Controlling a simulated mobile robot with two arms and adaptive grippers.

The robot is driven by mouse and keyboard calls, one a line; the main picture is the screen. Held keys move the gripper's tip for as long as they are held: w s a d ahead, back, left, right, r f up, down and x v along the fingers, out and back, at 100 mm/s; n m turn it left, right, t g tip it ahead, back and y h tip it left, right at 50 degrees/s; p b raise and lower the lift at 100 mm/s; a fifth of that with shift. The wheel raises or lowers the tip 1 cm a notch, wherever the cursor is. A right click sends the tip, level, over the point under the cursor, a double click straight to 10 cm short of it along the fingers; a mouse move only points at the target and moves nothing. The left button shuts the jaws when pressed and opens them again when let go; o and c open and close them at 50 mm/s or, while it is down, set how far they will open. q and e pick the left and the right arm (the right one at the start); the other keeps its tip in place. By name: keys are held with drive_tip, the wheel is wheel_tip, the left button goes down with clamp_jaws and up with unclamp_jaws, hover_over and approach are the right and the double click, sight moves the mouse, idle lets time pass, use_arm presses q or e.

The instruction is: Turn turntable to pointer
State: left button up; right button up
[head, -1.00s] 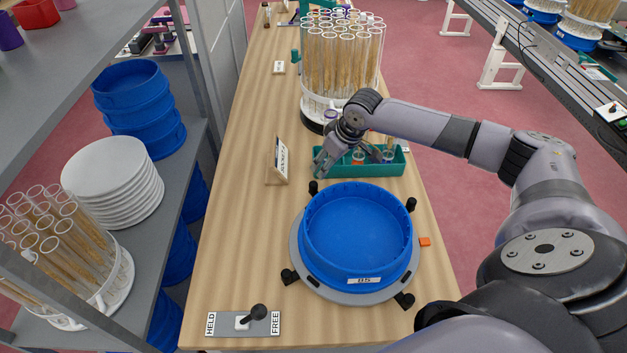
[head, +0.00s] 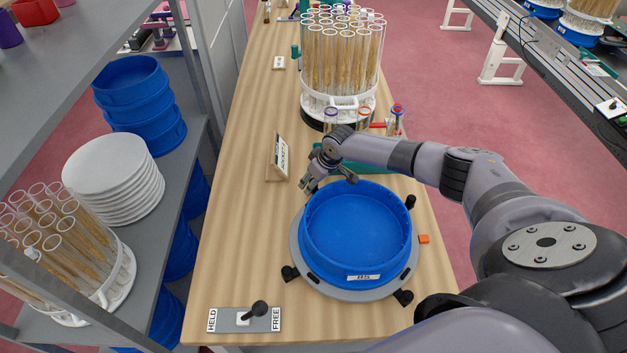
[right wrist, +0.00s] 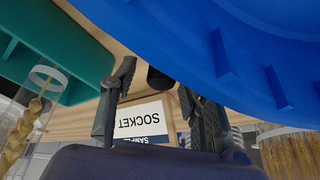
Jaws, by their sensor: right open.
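The grey turntable (head: 299,265) lies on the wooden bench with a blue round tub (head: 357,236) on it, labelled 85. Dark knobs stand around its rim, such as the far right one (head: 410,202) and the near right one (head: 403,297). An orange pointer (head: 424,239) sits on the bench at the turntable's right. My right gripper (head: 328,183) is open at the far left rim. In the right wrist view a dark knob (right wrist: 159,80) shows between its open fingers; contact cannot be told. My left gripper is not in view.
A HELD/FREE plate (head: 222,319) with a black lever (head: 259,309) leaning towards FREE is at the bench's near edge. A SOCKET sign (head: 277,160) stands left of my gripper. A green tray (head: 387,160) and a tube rack (head: 342,60) lie beyond.

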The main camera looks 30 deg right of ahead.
drive_tip(key=shift+c, duration=0.3)
clamp_jaws()
idle(0.6)
